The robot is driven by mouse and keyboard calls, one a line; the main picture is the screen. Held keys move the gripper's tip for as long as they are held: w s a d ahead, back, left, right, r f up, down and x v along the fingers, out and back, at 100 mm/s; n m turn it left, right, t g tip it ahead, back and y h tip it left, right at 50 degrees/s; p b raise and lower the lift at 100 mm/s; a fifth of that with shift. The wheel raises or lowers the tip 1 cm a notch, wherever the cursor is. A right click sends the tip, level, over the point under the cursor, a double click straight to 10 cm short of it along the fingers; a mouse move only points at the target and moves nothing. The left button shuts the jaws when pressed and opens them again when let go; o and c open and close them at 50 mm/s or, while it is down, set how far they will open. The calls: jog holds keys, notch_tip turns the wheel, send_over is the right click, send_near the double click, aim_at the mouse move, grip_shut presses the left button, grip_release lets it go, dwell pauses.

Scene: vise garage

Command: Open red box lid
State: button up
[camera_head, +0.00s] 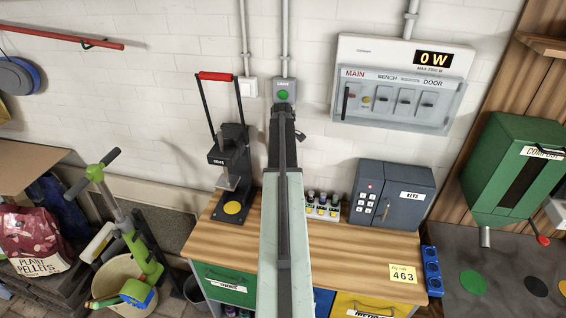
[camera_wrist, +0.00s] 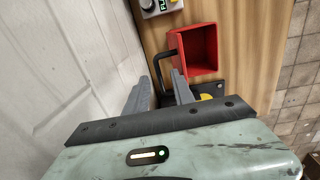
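In the wrist view a red box (camera_wrist: 192,47) sits on the wooden bench, with its darker red inside showing. A black bar handle (camera_wrist: 167,60) stands out at its wall-facing side. I cannot tell how the lid lies. My gripper (camera_wrist: 163,76) has its two grey fingers apart, with the handle near and partly between their tips. I see no grip on it, and whether a finger touches it is unclear. In the head view my arm covers the middle of the bench, and the red box does not show.
A black press (camera_head: 233,160) with a red-topped lever stands left of my arm. The white wall (camera_wrist: 55,60) is close beside my fingers. Bare bench (camera_head: 345,255) shows at the front right.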

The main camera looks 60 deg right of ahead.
notch_tip(320, 180, up, 7)
jog(key=p, duration=0.6)
jog(key=shift+a, duration=0.25)
